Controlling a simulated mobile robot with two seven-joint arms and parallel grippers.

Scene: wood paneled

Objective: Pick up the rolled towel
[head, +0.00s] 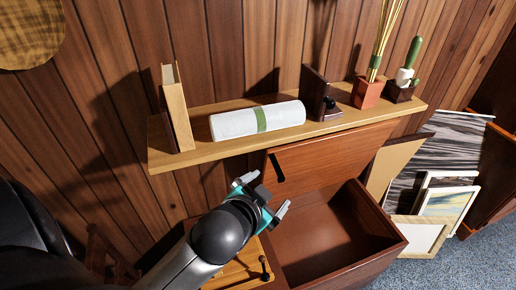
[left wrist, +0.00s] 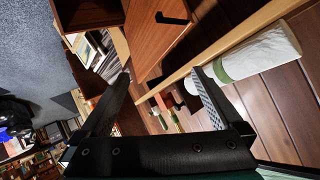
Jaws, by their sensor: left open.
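The rolled towel (head: 235,123) is white with a green band and lies lengthwise on a wooden wall shelf (head: 200,151). It also shows at the upper right of the left wrist view (left wrist: 268,54), partly behind one finger. My left gripper (head: 265,195) is open and empty. In the head view it appears below the shelf and in front of it, apart from the towel. In the left wrist view its two fingers (left wrist: 160,76) are spread, with nothing held between them. My right gripper is not in view.
A book (head: 179,115) stands left of the towel and a dark bookend (head: 314,92) close to its right. A reed diffuser (head: 366,92) and a potted cactus (head: 400,90) stand farther right. Below are an open wooden chest (head: 345,240) and leaning frames (head: 425,235).

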